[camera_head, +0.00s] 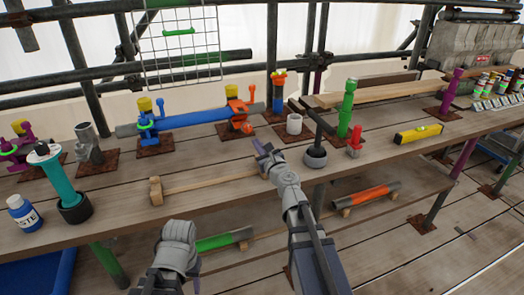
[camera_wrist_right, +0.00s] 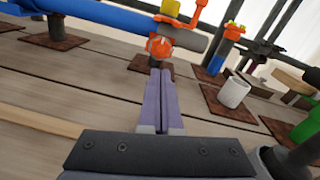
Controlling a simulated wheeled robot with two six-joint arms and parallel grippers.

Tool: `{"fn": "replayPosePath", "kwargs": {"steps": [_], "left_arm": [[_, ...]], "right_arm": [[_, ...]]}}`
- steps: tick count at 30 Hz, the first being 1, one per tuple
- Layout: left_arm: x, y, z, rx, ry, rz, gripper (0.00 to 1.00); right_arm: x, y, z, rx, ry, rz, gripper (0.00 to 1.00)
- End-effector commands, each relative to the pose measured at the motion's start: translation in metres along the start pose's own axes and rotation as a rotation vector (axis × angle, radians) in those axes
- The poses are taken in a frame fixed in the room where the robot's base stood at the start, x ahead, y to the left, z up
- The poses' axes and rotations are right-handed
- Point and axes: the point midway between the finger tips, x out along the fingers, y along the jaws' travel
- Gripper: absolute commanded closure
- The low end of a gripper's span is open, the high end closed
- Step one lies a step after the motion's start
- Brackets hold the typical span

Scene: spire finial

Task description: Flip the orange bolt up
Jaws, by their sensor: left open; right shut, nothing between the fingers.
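The orange clamp (camera_head: 238,107) sits at the right end of the blue tube, on a post with a rusty base plate. Its orange bolt (camera_head: 246,128) appears to hang low at the front, and it also shows as a rounded orange end in the right wrist view (camera_wrist_right: 160,47). Its exact tilt is hard to tell. My right gripper (camera_head: 259,146) is shut and empty, in front of and below the clamp. In the right wrist view its purple fingers (camera_wrist_right: 160,76) point at the orange bolt, with no clear contact. My left arm shows at the bottom left; its fingers are not visible.
The blue tube (camera_head: 190,118) runs left to a blue clamp (camera_head: 147,126). A white cup (camera_head: 294,124) and a dark post with a grey foot (camera_head: 316,155) stand to the right. A wooden stick (camera_head: 210,182) lies along the bench front. A yellow level (camera_head: 418,133) lies farther right.

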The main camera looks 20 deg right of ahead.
Motion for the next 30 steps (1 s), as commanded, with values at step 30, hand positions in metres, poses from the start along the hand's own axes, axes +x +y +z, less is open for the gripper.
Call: {"fn": "replayPosePath", "kwargs": {"steps": [30], "left_arm": [[-0.008,-0.001,0.001,0.000,0.000,0.000,0.50]], "right_arm": [[0.044,-0.001,0.009,-0.001,0.000,0.001,1.00]]}}
